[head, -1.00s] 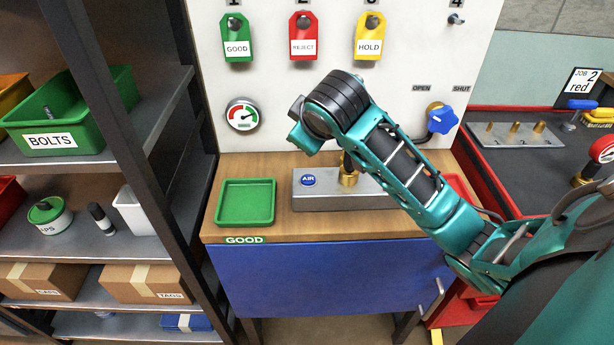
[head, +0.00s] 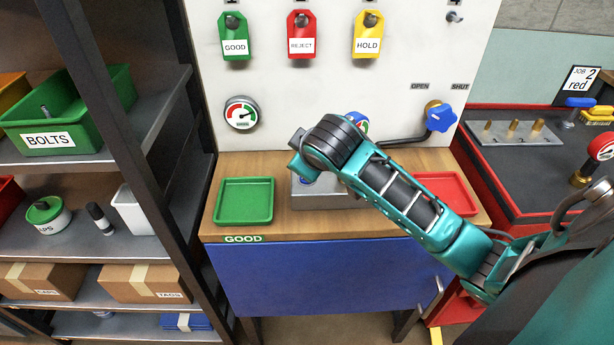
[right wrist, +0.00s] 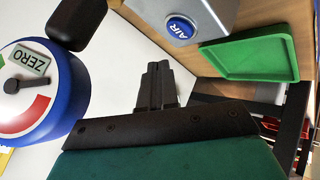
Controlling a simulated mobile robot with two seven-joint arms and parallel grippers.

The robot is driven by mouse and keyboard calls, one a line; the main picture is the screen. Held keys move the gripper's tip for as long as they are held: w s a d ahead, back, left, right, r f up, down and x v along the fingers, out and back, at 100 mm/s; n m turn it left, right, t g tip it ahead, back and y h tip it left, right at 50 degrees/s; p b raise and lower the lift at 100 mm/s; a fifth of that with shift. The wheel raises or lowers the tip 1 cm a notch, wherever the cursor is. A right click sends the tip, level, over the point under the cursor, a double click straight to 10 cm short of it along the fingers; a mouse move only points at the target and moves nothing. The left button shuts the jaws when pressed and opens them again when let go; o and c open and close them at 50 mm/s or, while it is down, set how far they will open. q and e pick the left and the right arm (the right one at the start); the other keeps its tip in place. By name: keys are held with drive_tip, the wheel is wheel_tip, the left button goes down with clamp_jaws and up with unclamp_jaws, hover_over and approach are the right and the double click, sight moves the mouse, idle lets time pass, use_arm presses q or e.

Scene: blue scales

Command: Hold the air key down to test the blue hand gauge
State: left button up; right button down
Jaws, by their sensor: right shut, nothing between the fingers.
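The blue hand gauge (head: 357,122) shows partly behind my right arm in the head view. In the right wrist view its blue-rimmed face (right wrist: 28,122) fills the left edge, with a ZERO plate, a red band and a black needle. The round blue air key (right wrist: 181,27), marked AIR, sits on a grey block (right wrist: 203,14). In the head view my arm covers most of the block and key. My right gripper (right wrist: 157,68) is shut and empty, apart from the key and gauge in the wrist view. My left gripper is not in view.
A green GOOD tray (head: 244,202) lies left of the block and a red tray (head: 445,194) right of it. A wall gauge (head: 241,114), blue valve handle (head: 440,118) and hanging tags (head: 302,38) are on the panel. A shelf (head: 150,120) stands at left.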

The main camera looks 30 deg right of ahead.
drive_tip(key=shift+f+b, duration=0.3)
drive_tip(key=shift+f, duration=0.85)
drive_tip(key=shift+f, duration=0.1)
idle(1.2)
drive_tip(key=shift+f, duration=0.3)
drive_tip(key=shift+f, duration=0.45)
idle(1.5)
drive_tip(key=shift+p, duration=0.3)
idle(0.8)
drive_tip(key=shift+r+p, duration=0.3)
drive_tip(key=shift+r, duration=0.55)
drive_tip(key=shift+r, duration=2.55)
